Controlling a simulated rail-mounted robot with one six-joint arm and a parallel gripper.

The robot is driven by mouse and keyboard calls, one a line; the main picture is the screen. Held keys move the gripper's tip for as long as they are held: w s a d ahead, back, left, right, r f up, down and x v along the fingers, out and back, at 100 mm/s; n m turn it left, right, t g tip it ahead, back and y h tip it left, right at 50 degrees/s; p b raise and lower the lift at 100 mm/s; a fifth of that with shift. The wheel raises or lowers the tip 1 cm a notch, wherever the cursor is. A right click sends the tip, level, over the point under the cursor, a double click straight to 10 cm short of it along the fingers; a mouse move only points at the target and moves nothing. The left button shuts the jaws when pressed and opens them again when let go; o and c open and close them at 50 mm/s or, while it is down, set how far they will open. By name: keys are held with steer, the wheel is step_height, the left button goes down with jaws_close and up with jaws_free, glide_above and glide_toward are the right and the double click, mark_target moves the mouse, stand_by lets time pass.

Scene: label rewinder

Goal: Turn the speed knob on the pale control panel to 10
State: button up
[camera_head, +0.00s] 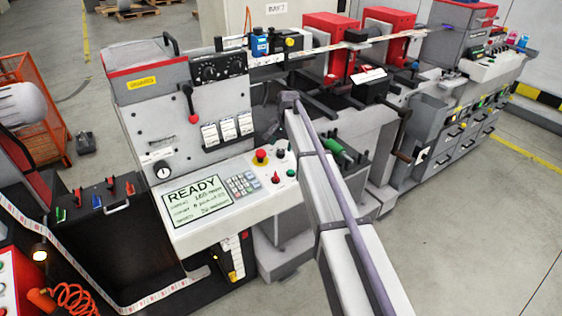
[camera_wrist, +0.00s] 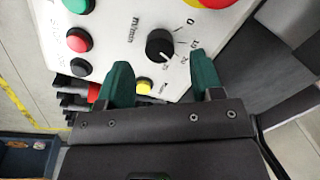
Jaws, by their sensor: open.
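The speed knob (camera_wrist: 160,44) is a round black knob on the pale control panel (camera_wrist: 118,32) in the wrist view. A printed scale with 0, 10 and 20 runs along its right side. A small pale mark shows near its lower edge, toward the higher numbers, clear of the 10. My gripper (camera_wrist: 161,61) is open, with one green finger on each side below the knob. The fingers appear apart from it and nothing is between them. In the head view the pale panel (camera_head: 215,222) lies left of my arm, and my fingers are hidden.
A red and yellow stop button (camera_wrist: 214,3) sits beyond the knob. A yellow button (camera_wrist: 145,85) lies close to my left finger. Green (camera_wrist: 77,5), red (camera_wrist: 79,40) and black (camera_wrist: 81,67) buttons line the left. A READY screen (camera_head: 195,204) shows in the head view.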

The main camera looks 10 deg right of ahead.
mark_target(281, 151)
step_height(281, 151, down, 4)
steer(key=shift+w+a+f+b, duration=0.1)
steer(key=shift+w+a+b, duration=0.05)
steer(key=shift+b, duration=1)
steer(key=shift+r, duration=0.2)
steer(key=shift+c, duration=0.3)
steer(key=c, duration=0.9)
steer(key=shift+o, duration=0.2)
